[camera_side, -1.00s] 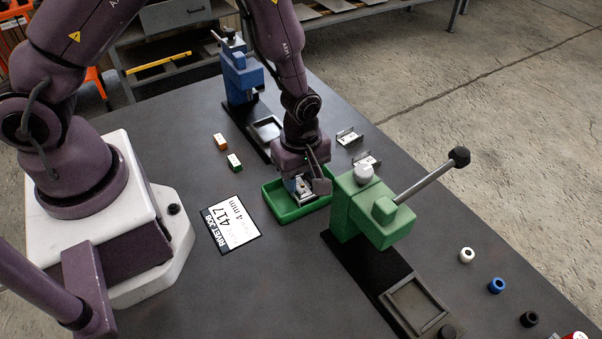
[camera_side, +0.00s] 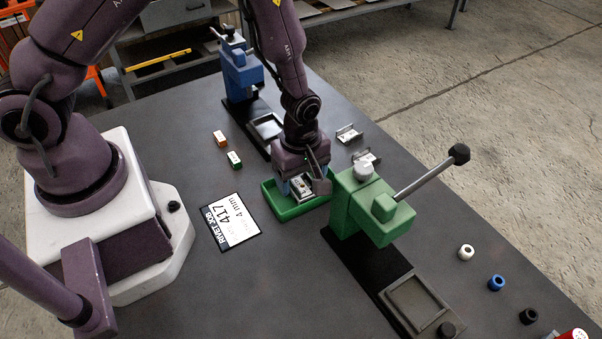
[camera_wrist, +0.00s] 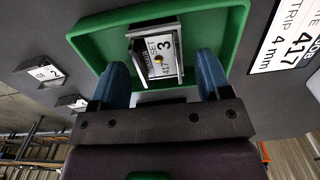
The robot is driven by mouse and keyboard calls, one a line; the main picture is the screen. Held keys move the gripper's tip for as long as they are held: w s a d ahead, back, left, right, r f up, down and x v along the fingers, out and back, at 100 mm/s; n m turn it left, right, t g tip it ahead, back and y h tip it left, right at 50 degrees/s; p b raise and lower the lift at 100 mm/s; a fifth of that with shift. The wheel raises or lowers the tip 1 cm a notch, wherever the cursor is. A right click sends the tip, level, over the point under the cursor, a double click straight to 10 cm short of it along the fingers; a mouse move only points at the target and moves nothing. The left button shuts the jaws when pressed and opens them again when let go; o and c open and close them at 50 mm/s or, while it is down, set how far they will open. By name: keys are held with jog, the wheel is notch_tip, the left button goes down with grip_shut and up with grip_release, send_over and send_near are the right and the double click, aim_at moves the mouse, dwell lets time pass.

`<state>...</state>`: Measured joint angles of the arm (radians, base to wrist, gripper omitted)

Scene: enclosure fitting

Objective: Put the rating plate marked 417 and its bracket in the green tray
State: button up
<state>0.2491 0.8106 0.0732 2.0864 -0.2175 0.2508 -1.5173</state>
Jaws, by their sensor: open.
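The green tray (camera_side: 292,213) stands on the table beside the green press. It also shows in the wrist view (camera_wrist: 92,47). A metal bracket (camera_wrist: 133,33) lies in the tray with a pale rating plate (camera_wrist: 160,57) on it. In the side view my gripper (camera_side: 303,187) is low over the tray, and the bracket partly shows between the fingers.
A job card (camera_side: 231,221) reads 417 and 4 mm. The green press (camera_side: 375,210) stands close right of the tray; the blue press (camera_side: 240,75) is behind. Two other brackets (camera_side: 349,134) (camera_side: 367,158) lie right of my gripper. Orange (camera_side: 220,138) and green (camera_side: 235,160) blocks lie left.

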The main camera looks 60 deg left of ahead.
jog(key=shift+r, duration=0.1)
notch_tip(320, 180, up, 13)
jog(key=s+a+r+m+t, duration=0.2)
jog(key=s+a+r+m, duration=0.1)
jog(key=s+r+m, duration=0.3)
jog(key=s+a+r+m+t, duration=0.3)
jog(key=s+r+m, duration=0.4)
jog(key=r+m, duration=0.4)
notch_tip(320, 180, up, 3)
jog(key=shift+s+f+m+t, duration=0.15)
jog(key=shift+s+m+t, duration=0.05)
jog(key=shift+m+t, duration=0.1)
dwell(0.3)
